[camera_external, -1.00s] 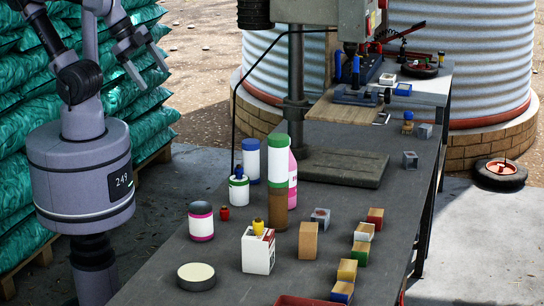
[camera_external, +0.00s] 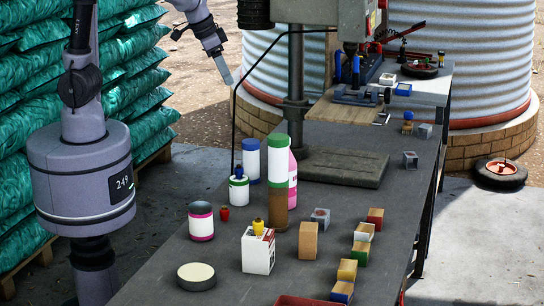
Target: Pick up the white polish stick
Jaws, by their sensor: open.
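The white polish stick is most likely the small block with a white top (camera_external: 364,231) in the row of small coloured blocks on the right of the dark workbench (camera_external: 215,270). It lies between a red block (camera_external: 375,217) and a green one (camera_external: 360,250). My gripper (camera_external: 226,76) is raised at the upper left, behind and above the bench, far from the block. It is open and empty, pointing down; its fingers overlap in this view.
Bottles and cans, including a green-capped bottle (camera_external: 278,185), stand mid-bench. A white box (camera_external: 258,250), a wooden block (camera_external: 308,240) and a round tin (camera_external: 196,276) are nearer. The drill press column (camera_external: 296,75) rises behind. A red tray (camera_external: 305,300) shows at the bottom edge.

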